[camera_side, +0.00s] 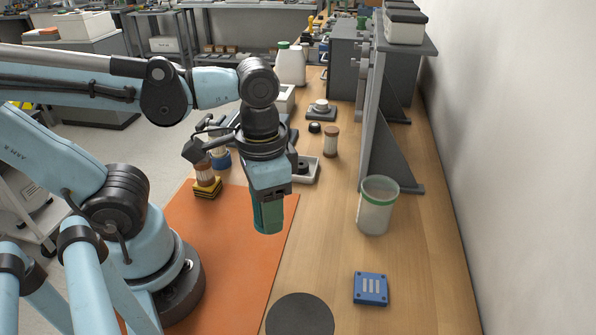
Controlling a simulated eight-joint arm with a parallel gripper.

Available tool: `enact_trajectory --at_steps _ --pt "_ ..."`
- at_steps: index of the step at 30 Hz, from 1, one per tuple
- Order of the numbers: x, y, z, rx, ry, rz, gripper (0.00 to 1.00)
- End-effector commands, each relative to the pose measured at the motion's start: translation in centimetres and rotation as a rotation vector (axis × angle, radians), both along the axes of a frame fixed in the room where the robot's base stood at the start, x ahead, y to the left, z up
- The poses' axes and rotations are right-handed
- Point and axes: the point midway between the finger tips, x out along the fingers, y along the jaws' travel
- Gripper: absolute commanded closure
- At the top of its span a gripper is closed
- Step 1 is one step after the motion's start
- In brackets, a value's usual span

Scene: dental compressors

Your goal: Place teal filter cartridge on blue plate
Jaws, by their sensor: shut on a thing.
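My gripper (267,194) points down and is shut on the teal filter cartridge (268,217), a dark green-teal cylinder that hangs upright below the jaws. Its upper part is hidden by the gripper. In the picture the cartridge is over the right edge of the orange mat; its exact height above the bench cannot be told. The blue plate (370,288) is a small square with pale bars on top. It lies flat on the wooden bench, to the right of and nearer the camera than the cartridge. Nothing stands on it.
A translucent jar with a green rim (377,205) stands behind the blue plate. A dark round disc (300,316) lies left of the plate. The orange mat (225,262) has a striped block (207,188) at its back. A brown cylinder (331,141) and a grey shelf bracket (388,150) stand farther back.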

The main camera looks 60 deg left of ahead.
Motion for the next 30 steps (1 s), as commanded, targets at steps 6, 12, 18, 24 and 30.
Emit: enact_trajectory --at_steps 6,12,18,24,30 --pt "2.9 -2.6 1.3 0.000 -0.001 0.037 0.81" --pt "6.2 -6.1 1.9 0.001 -0.001 0.088 0.81" --pt "9.1 -10.0 1.5 0.001 -0.001 0.137 0.81" --pt "10.8 -12.8 0.8 0.001 -0.002 0.173 0.81" --pt "11.4 -14.0 -0.1 0.001 -0.002 0.189 0.82"
